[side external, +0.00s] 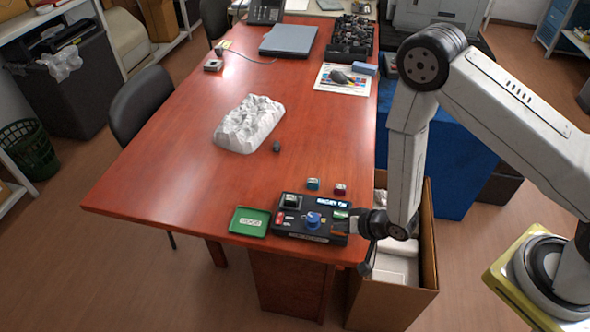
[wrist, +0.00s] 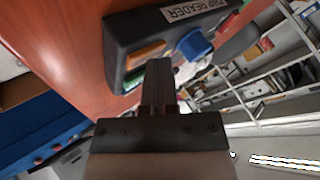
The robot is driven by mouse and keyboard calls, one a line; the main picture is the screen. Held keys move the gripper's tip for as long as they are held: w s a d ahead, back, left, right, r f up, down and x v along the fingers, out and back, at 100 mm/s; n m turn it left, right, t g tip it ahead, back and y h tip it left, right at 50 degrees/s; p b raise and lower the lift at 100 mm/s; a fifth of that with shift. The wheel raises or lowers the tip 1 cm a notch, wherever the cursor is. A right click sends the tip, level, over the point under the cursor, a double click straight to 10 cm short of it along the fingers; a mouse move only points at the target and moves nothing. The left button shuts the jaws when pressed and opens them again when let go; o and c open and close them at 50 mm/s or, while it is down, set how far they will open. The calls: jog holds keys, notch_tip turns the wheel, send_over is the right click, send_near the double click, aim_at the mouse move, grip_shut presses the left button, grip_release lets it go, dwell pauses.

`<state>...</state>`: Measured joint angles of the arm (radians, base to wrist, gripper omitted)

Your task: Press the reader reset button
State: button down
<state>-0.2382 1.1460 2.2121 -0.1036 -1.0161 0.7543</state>
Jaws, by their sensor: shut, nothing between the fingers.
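The black chip reader (side external: 302,230) sits at the near edge of the red-brown table, with a blue round knob or button (side external: 313,218) on top. In the wrist view the reader (wrist: 122,37) shows its label, the blue knob (wrist: 193,45), an orange bar (wrist: 145,55), a green part (wrist: 133,79) and a red part (wrist: 228,22). I cannot tell which is the reset button. My gripper (side external: 352,223) is at the reader's right end; its fingers (wrist: 160,68) are shut and empty, close to the orange bar. Contact cannot be made out.
A green tray (side external: 250,221) lies left of the reader. Small coloured chips (side external: 313,184) (side external: 340,189) stand behind it. A white moulded block (side external: 248,124) lies mid-table. An open cardboard box (side external: 427,265) stands below my gripper, beside the table. The table's middle right is clear.

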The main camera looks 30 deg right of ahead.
aim_at(341, 232)
jog(key=shift+r, duration=0.8)
jog(key=shift+r, duration=0.1)
jog(key=shift+r, duration=2.4)
jog(key=s+d+r+n+g+h, duration=0.1)
jog(key=s+d+r+g, duration=0.1)
jog(key=r, duration=0.3)
jog(key=s+d+r+n+g+h, duration=0.1)
jog(key=s+d+r+n+g, duration=0.1)
jog(key=d+r, duration=0.3)
jog(key=s+d+r+n+g+h, duration=0.1)
jog(key=s+d+r+g, duration=0.1)
jog(key=r, duration=0.4)
jog(key=shift+s+d+r+n, duration=0.4)
jog(key=shift+s+d, duration=0.35)
jog(key=shift+s, duration=0.5)
